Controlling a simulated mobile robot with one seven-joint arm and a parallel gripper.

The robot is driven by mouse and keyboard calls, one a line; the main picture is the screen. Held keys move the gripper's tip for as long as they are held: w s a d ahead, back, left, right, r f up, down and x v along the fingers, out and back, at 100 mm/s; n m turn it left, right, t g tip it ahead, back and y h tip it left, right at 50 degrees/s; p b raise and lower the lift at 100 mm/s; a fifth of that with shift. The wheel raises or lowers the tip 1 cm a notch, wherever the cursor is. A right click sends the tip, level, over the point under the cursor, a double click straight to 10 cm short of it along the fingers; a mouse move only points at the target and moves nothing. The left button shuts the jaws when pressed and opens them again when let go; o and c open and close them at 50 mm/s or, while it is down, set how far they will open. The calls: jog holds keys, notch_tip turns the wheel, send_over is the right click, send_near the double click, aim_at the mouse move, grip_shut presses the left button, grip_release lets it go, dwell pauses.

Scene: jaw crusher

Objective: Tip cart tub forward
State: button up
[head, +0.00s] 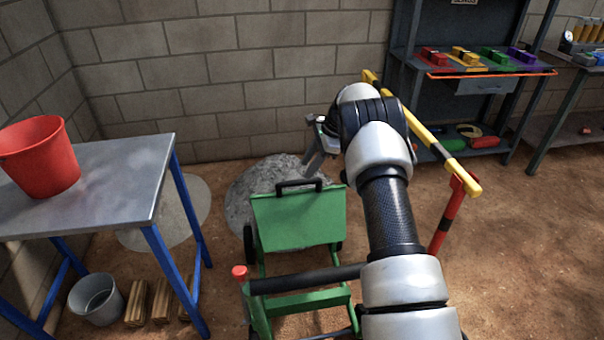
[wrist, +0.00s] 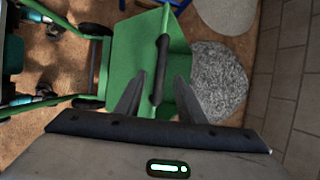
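The green cart tub (head: 297,220) sits on a green frame with dark wheels, left of my arm in the head view. The tub (wrist: 126,52) also shows in the wrist view. A black handle (head: 298,184) stands up on the tub's far edge. My gripper (head: 313,163) is open just above and beyond the handle. In the wrist view my gripper (wrist: 161,80) has one finger on each side of the black handle bar (wrist: 162,60), with gaps visible. I cannot tell how deep the bar lies between the fingers.
A grey gravel heap (head: 250,200) lies beyond the cart. A metal table (head: 110,170) with a red bucket (head: 42,158) stands left. A yellow bar (head: 440,140) on a red-black post (head: 447,220) is right of my arm. A shelf unit (head: 460,85) stands behind.

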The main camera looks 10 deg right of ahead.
jog(key=p+v, duration=0.1)
jog(key=v, duration=0.8)
jog(key=shift+c, duration=0.5)
